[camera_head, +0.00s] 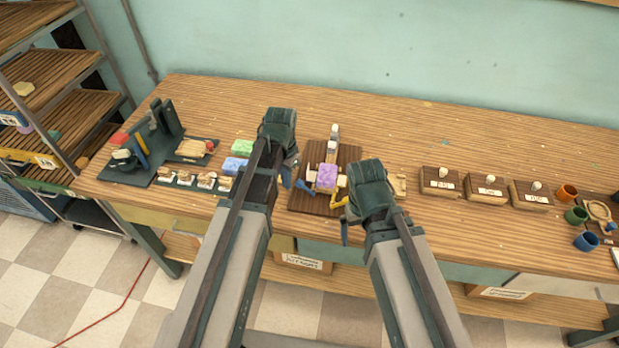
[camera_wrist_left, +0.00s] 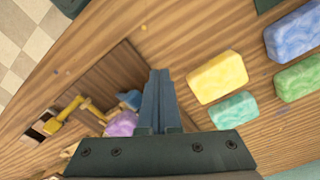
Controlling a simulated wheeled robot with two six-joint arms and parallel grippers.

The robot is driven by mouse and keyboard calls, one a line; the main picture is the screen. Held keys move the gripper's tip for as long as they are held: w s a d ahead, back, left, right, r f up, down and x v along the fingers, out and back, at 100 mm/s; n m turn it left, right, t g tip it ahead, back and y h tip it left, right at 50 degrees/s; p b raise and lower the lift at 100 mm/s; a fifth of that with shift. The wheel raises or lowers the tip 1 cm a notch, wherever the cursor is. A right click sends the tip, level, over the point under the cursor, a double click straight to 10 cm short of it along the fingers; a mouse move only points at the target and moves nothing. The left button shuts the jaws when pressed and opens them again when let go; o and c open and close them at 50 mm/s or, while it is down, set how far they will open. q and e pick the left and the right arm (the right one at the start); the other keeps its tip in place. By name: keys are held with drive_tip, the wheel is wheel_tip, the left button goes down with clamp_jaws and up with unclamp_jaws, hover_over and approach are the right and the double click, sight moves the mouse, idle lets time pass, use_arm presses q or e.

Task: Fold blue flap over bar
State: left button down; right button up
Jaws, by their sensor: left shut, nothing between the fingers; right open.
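A purple bar (camera_head: 327,176) lies on a dark wooden board (camera_head: 346,155) in the middle of the table; it also shows in the left wrist view (camera_wrist_left: 122,124). A small blue piece, seemingly the blue flap (camera_head: 302,186), is at the bar's left side in the head view; in the left wrist view the blue piece (camera_wrist_left: 130,98) is beside the bar. My left gripper (camera_head: 291,178) is near the blue piece, its fingers (camera_wrist_left: 161,98) shut and empty; contact cannot be told. My right gripper (camera_head: 346,228) is open at the board's front right, near a yellow piece (camera_head: 338,203).
Green (camera_head: 243,147) and blue (camera_head: 234,166) soaps lie left of my left gripper. A yellow soap (camera_wrist_left: 217,77) and a teal soap (camera_wrist_left: 233,110) show in the wrist view. Labelled wooden blocks (camera_head: 440,182) and cups (camera_head: 567,193) stand right. The table's back is largely clear.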

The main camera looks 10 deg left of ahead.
use_arm(q)
drive_tip(key=shift+d, duration=0.65)
idle(0.7)
